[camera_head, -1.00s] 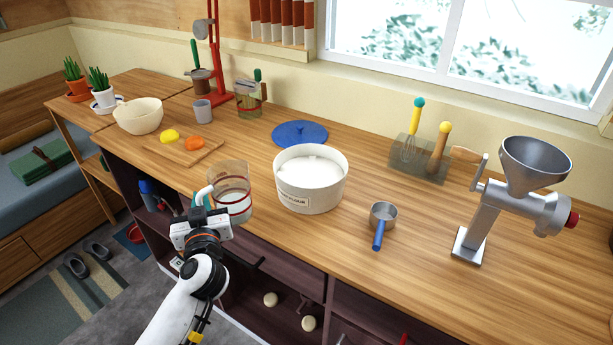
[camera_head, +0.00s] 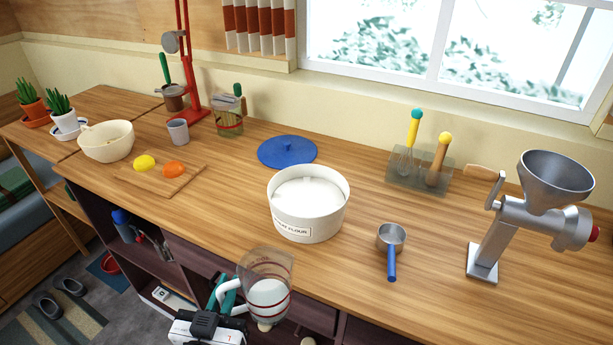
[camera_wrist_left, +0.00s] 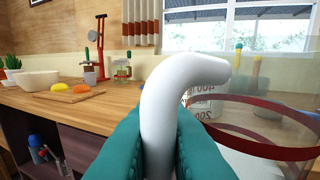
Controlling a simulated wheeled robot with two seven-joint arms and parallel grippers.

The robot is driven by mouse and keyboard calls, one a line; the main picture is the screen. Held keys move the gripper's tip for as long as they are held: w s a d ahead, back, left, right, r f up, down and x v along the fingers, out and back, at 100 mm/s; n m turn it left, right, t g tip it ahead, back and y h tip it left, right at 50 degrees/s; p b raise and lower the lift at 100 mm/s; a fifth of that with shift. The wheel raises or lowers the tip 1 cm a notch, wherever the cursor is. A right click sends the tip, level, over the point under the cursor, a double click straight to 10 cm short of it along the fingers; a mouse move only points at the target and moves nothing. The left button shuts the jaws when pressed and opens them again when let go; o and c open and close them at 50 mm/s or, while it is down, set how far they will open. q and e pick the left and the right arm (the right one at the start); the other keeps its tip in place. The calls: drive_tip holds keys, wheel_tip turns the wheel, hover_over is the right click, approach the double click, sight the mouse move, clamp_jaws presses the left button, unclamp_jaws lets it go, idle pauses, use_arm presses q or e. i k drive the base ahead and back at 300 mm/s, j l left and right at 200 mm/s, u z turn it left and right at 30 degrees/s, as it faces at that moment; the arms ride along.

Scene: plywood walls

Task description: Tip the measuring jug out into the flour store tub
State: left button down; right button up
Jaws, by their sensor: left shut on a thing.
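The measuring jug (camera_head: 266,288) is clear with red bands and a white handle, and holds white contents in its lower part. It is roughly upright in front of the counter's front edge. My left gripper (camera_head: 222,296) is shut on the jug's handle; the left wrist view shows its teal fingers on both sides of the white handle (camera_wrist_left: 160,110). The flour store tub (camera_head: 308,212) is a round white tub with a flour label, open, filled with white flour, on the counter behind and right of the jug. My right gripper is not in view.
A blue lid (camera_head: 287,152) lies behind the tub. A metal scoop with a blue handle (camera_head: 391,240) lies to its right, and a grain mill (camera_head: 520,215) stands further right. A board with yellow and orange pieces (camera_head: 160,180) is on the left.

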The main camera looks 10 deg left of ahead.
sight(308, 202)
drive_tip(key=i+j+z, duration=0.15)
drive_tip(key=j, duration=0.2)
drive_tip(key=i+j+z, duration=0.1)
drive_tip(key=j, duration=0.25)
drive_tip(key=i+j+z, duration=0.15)
drive_tip(key=j, duration=0.25)
drive_tip(key=i+j+z, duration=0.15)
drive_tip(key=j, duration=0.25)
drive_tip(key=j+z, duration=0.1)
drive_tip(key=j, duration=0.3)
drive_tip(key=i, duration=0.05)
